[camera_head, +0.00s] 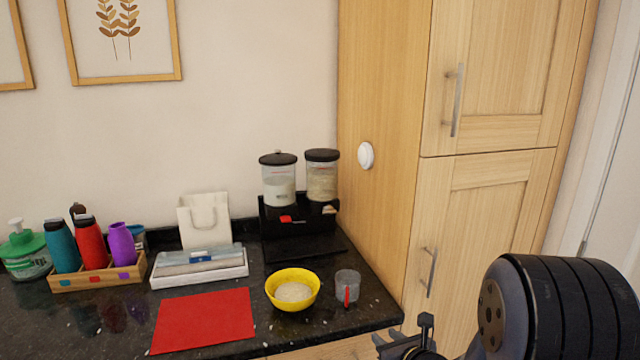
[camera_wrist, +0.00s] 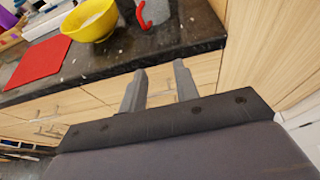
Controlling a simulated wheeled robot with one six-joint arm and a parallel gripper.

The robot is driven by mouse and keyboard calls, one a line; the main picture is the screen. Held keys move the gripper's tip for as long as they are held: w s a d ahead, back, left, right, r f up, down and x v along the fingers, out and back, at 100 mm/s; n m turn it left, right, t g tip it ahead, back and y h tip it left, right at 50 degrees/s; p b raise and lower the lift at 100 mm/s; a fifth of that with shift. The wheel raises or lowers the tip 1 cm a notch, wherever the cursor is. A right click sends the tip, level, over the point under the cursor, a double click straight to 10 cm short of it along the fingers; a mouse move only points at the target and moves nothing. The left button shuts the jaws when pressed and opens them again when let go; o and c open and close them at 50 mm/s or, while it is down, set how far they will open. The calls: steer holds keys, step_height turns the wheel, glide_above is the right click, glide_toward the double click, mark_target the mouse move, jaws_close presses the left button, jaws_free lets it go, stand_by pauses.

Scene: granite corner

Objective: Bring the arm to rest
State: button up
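My gripper (camera_wrist: 161,88) shows in the wrist view with its two fingers apart and nothing between them. It is in front of the drawer fronts, clear of the counter edge. In the head view my gripper (camera_head: 405,338) shows only partly at the bottom right, beside my dark arm link. A yellow bowl (camera_head: 293,303) with pale contents stands on the counter. A clear measuring cup (camera_head: 347,283) with a red handle stands to its right, near the counter's right edge. Neither touches my gripper.
The dark granite counter (camera_head: 262,335) also holds a red mat (camera_head: 204,319), a black dispenser (camera_head: 300,226) with two canisters, a white tray (camera_head: 199,281), a paper bag (camera_head: 204,222) and a wooden rack (camera_head: 97,277) of bottles. A tall wooden cabinet (camera_head: 385,110) stands right.

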steer(key=s+a+r+n+g+y, duration=0.1)
steer(key=a+r+n+g+y, duration=0.1)
steer(key=a, duration=0.9)
step_height(320, 180, up, 4)
steer(key=shift+s+f+n+y, duration=0.15)
steer(key=shift+s+n+y, duration=0.2)
steer(key=shift+n+y, duration=0.65)
